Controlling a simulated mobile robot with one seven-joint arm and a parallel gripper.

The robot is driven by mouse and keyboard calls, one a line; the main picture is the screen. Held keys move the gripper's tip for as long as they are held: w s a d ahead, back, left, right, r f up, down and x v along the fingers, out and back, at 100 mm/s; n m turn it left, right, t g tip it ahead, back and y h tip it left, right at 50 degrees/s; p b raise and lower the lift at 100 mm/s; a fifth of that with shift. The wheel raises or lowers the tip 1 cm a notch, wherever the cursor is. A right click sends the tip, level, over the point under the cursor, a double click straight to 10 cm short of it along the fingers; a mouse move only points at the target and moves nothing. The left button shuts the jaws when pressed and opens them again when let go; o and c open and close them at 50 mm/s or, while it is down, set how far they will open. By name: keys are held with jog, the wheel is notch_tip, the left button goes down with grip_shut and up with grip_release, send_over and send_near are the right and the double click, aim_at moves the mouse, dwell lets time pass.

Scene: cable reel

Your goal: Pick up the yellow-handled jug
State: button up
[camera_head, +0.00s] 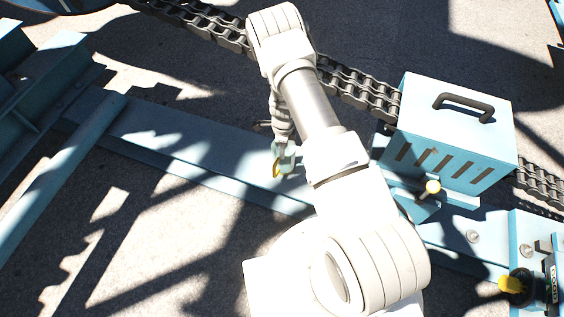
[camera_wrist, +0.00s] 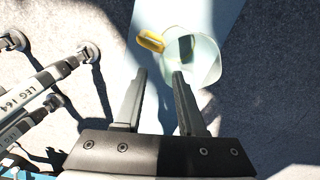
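The jug is pale and translucent with a yellow handle. In the wrist view the jug (camera_wrist: 206,62) is at top centre-right, seen from above, with its handle (camera_wrist: 150,40) pointing left. My gripper (camera_wrist: 160,73) is open, with nothing between its fingers. Its right fingertip overlaps the jug's lower left edge in the picture; I cannot tell whether they touch. The left fingertip is below the handle. In the head view the jug (camera_head: 289,155) is small beside my arm, above the blue beam, with its handle at its lower left. My fingers are hard to make out there.
The jug stands on or over a flat pale-blue beam (camera_head: 170,135). A heavy chain (camera_head: 355,88) runs behind it. A blue box with a black handle (camera_head: 455,130) is at right. Rods marked "LEG" (camera_wrist: 30,95) are at left in the wrist view.

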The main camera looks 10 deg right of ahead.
jog(key=b, duration=0.3)
send_near(283, 167)
jog(key=f, duration=0.5)
jog(key=shift+w+f, duration=0.15)
jog(key=shift+w, duration=0.05)
jog(key=shift+c, duration=0.2)
grip_shut()
dwell(0.9)
